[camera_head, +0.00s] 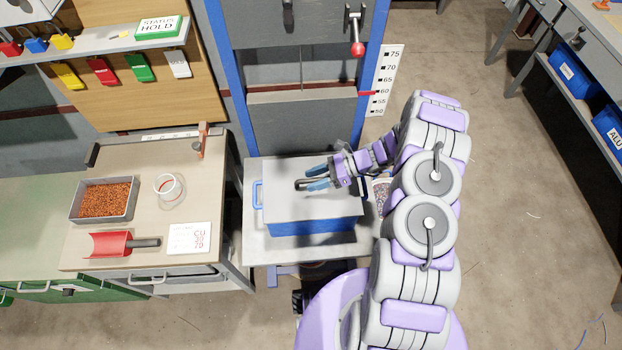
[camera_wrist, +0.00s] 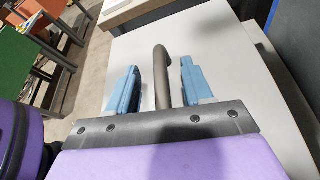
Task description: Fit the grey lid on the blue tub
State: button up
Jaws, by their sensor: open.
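The blue tub (camera_head: 312,227) stands on a pale stand, its front wall and left handle showing. The flat grey lid (camera_head: 285,205) lies over the tub's top and hides its inside; I cannot tell whether its edge is fully seated. My gripper (camera_head: 310,179) is open over the lid, coming from the right. In the wrist view, the lid (camera_wrist: 225,60) fills much of the picture. Its dark curved handle (camera_wrist: 163,75) stands between the two blue fingers of my gripper (camera_wrist: 160,64), with a gap on each side.
A bench (camera_head: 140,175) on the left holds a tray of copper granules (camera_head: 104,187), a glass jar (camera_head: 168,187) and a red scoop (camera_head: 110,245). A grey machine with blue posts (camera_head: 300,125) rises behind the tub. A speckled container (camera_head: 381,190) is partly hidden by my arm.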

jog(key=p+v, duration=0.2)
jog(key=v, duration=1.4)
jog(key=shift+p, duration=0.3)
jog(key=s+a+r+n+g+h, duration=0.25)
jog(key=s+a+r+n, duration=0.3)
jog(key=r, duration=0.65)
jog(key=s+a+r+n+g+h, duration=0.1)
jog(key=s+a+r+n+h, duration=0.4)
jog(key=r, duration=0.7)
jog(key=s+d+r+n+t+h, duration=0.1)
jog(key=s+d+r+n+h, duration=0.1)
jog(key=s, duration=0.9)
jog(key=s+d+r+n+t+h, duration=0.2)
jog(key=s+r+n+h, duration=0.2)
jog(key=s+n, duration=0.3)
jog(key=s, duration=0.5)
jog(key=shift+r, duration=0.4)
